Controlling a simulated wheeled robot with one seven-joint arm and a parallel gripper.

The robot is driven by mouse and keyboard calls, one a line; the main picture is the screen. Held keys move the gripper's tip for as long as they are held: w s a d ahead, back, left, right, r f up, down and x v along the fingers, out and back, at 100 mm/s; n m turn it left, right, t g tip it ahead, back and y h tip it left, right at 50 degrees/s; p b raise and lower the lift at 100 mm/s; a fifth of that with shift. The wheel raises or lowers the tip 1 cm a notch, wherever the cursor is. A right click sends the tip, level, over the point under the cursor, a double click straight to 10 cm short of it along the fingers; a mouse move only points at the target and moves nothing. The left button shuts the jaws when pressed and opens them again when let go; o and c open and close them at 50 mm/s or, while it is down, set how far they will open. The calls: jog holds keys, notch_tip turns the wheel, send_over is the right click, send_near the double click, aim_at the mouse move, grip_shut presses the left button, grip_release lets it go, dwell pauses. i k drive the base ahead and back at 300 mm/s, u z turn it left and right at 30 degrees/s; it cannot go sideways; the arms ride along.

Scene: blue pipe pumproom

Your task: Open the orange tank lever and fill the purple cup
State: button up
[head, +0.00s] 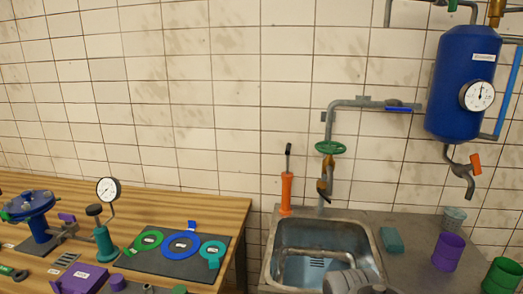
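The orange tank lever (476,163) sits on the short grey outlet pipe under the blue tank (462,85), at the right of the head view. It stands nearly upright, leaning slightly. The outlet's spout (468,188) points down, and I see no water coming from it. The purple cup (447,253) stands upright on the counter, below and a little left of the spout. I cannot see into it well enough to tell its contents. A grey part of my arm (352,282) shows at the bottom edge, in front of the sink. My gripper's fingers are not in view.
A green cup (502,276) stands right of the purple cup, a grey cup (454,219) behind it. A teal block (391,240) lies between it and the sink (322,222). An orange upright tool (287,192) stands behind the sink. A wooden bench (185,204) fills the left.

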aim_at(475, 165)
jog(key=z, duration=1.35)
jog(key=k, duration=1.65)
jog(key=z, duration=0.3)
jog(key=i, duration=2.6)
jog(key=u, duration=1.45)
